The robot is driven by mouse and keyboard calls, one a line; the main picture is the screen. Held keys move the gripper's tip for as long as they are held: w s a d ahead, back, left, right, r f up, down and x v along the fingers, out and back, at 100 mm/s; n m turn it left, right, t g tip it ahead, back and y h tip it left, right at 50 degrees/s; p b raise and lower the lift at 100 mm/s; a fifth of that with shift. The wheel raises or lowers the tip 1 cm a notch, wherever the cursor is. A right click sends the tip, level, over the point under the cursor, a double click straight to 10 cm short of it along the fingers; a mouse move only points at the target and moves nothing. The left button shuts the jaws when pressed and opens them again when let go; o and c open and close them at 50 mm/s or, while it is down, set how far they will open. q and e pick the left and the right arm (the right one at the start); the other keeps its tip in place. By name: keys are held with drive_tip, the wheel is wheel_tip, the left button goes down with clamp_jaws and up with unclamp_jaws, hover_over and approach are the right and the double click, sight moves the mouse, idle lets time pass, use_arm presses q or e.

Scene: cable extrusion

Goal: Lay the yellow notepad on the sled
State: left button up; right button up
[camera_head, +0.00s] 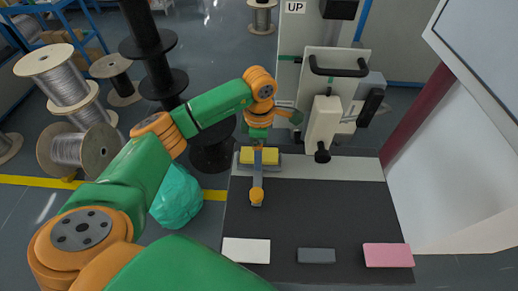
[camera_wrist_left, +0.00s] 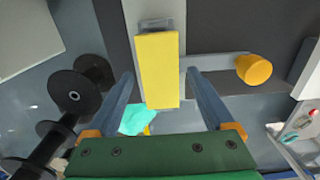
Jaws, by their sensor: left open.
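The yellow notepad (camera_head: 259,155) lies on a low grey block that looks like the sled (camera_head: 276,168), at the back left of the dark worktop. A grey lever with an orange knob (camera_head: 257,195) reaches from there toward the front. My left gripper (camera_head: 257,148) is right above the notepad, and its fingers are hard to see in the head view. In the left wrist view the gripper (camera_wrist_left: 160,74) is open, with the yellow notepad (camera_wrist_left: 157,65) between its fingers and gaps on both sides. The sled is mostly hidden under the notepad. My right gripper is out of view.
A white pad (camera_head: 246,250), a dark grey pad (camera_head: 317,255) and a pink pad (camera_head: 388,255) lie along the worktop's front edge. A machine with a black handle (camera_head: 338,68) stands behind. The middle of the worktop (camera_head: 315,210) is clear. Cable spools (camera_head: 70,85) stand left.

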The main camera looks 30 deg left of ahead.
use_arm(q)
drive_tip(key=shift+r, duration=0.35)
wheel_tip(320, 180, up, 6)
drive_tip(key=shift+r+b, duration=0.2)
drive_tip(key=shift+b, duration=0.55)
drive_tip(key=shift+r, duration=0.4)
